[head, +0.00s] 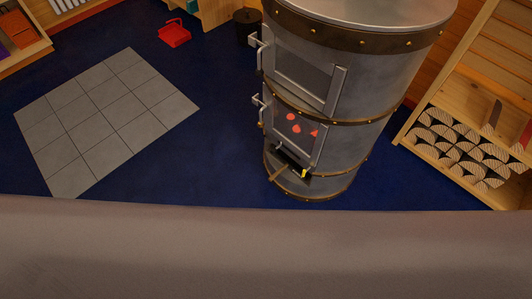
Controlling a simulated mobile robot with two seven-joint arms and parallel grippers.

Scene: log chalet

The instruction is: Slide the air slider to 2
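A tall cylindrical grey metal stove (365,80) with brass-studded bands stands right of centre in the head view. Its upper door (303,78) has a dark pane, and its lower door (293,126) shows red shapes behind the pane. Both doors look shut. Below them is a dark slot (291,158) with a small yellow piece (304,173) at its right end and a brown bar (278,173) sticking out at its left. These are too small to read, and I see no number. Neither of my grippers is in view.
A wooden rack with split logs (455,145) stands right of the stove. A grey tiled patch (105,120) lies on the blue floor (210,150) at left. A red pan-like object (174,34) and a dark bucket (247,27) are at the back. A blurred grey-brown surface fills the bottom.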

